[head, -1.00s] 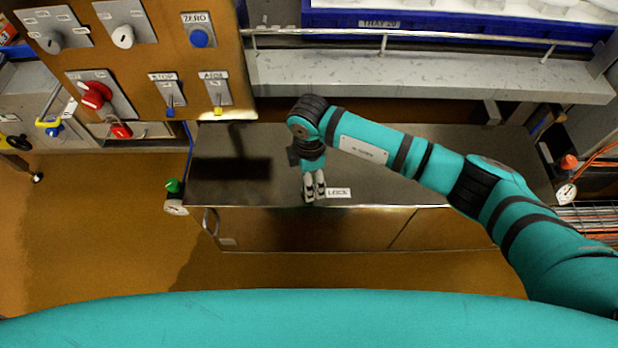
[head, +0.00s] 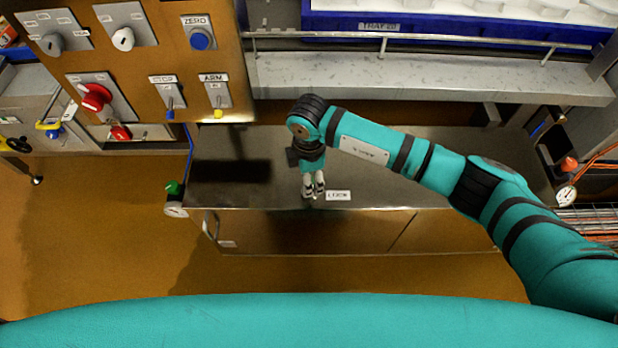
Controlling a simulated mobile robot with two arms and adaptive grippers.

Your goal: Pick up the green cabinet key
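I cannot make out a green key in the head view. My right gripper (head: 314,192) points down at the front edge of the steel worktop (head: 400,190), just left of a small white label (head: 339,195). Its two fingers are close together. I cannot tell whether anything is between them, and the spot beneath them is hidden by the fingers. My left gripper is not in view.
A switch panel (head: 140,85) with knobs and levers stands at the upper left. A blue tray (head: 330,22) lies on the back shelf. Cabinet doors (head: 310,230) are below the worktop.

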